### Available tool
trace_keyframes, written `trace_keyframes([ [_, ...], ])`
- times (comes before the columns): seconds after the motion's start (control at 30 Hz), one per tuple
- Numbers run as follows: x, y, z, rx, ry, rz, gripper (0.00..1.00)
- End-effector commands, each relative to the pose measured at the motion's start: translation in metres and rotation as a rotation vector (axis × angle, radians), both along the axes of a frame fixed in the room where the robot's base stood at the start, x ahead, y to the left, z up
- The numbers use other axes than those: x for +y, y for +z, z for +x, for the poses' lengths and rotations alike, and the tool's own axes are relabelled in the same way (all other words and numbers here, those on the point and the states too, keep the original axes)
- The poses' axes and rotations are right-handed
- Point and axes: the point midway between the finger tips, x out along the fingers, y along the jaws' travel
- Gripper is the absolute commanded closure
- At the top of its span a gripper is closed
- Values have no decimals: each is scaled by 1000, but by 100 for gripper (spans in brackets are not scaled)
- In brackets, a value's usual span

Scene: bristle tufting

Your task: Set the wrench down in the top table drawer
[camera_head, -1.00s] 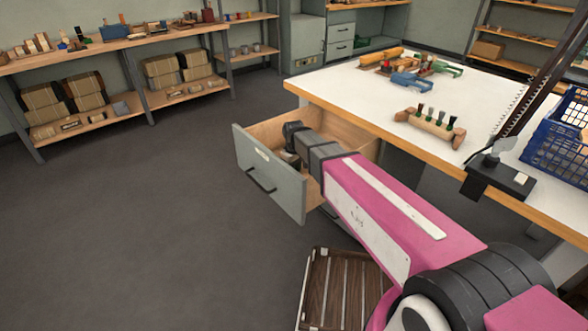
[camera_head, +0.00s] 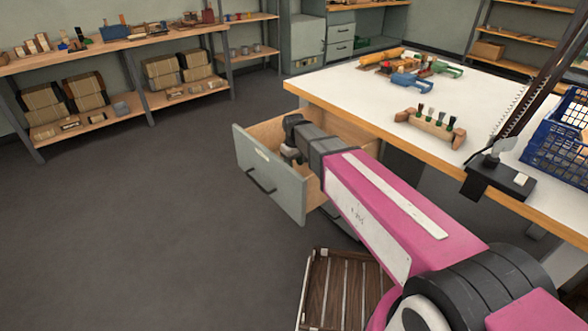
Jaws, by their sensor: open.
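The top table drawer (camera_head: 262,181) is pulled out from the left side of the white-topped table (camera_head: 340,88). It has a grey front, a dark handle and wooden inner walls. My gripper (camera_head: 290,153) is over the drawer opening, at the end of my pink and grey arm, and is open. The arm and wrist cover much of the drawer's inside and part of the gripper. I cannot make out the wrench; whether it lies inside the drawer is hidden.
On the table stand a wooden holder with several brushes (camera_head: 430,123), blue and green clamps (camera_head: 411,83), a black stand (camera_head: 497,180) and a blue crate (camera_head: 560,143). A slatted wooden crate (camera_head: 345,290) is on the floor below. The floor at left is clear.

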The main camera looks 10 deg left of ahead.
Motion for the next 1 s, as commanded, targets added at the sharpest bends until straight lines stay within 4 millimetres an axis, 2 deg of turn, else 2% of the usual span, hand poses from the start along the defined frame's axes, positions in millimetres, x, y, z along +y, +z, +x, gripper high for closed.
trace_keyframes([
  [0.1,0,23,0,-3,0,2,54],
  [0.3,0,56,0,-2,0,1,54],
  [0.5,0,80,0,-1,0,1,54],
  [0.7,0,90,0,0,0,0,54],
  [1.0,0,91,0,0,0,0,54],
])
